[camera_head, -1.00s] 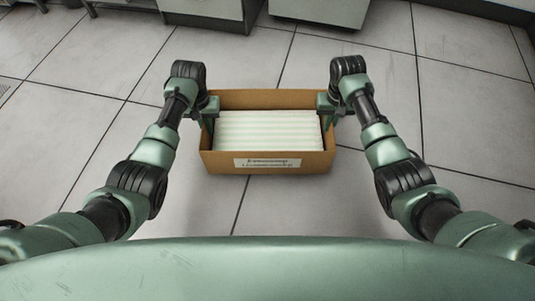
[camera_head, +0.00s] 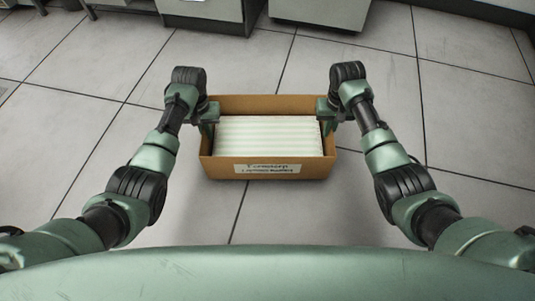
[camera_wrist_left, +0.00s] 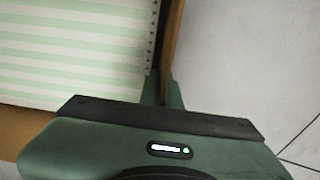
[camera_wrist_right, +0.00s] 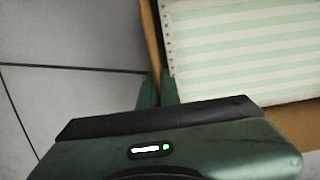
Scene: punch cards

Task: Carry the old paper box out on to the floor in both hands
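The old paper box (camera_head: 222,169) is an open brown carton with a label on its near wall, upright in front of me in the head view. Green-and-white striped paper (camera_head: 268,133) fills it. My left gripper (camera_head: 211,119) is shut on the left side wall; in the left wrist view its fingers (camera_wrist_left: 163,92) straddle that wall (camera_wrist_left: 171,40). My right gripper (camera_head: 324,116) is shut on the right side wall; in the right wrist view its fingers (camera_wrist_right: 159,90) straddle that wall (camera_wrist_right: 152,45). The box's underside is hidden, so I cannot tell its height above the floor.
Grey tiled floor (camera_head: 90,130) lies open around the box on both sides. Pale cabinets (camera_head: 320,12) stand along the far edge, with a gap of bare floor before the box.

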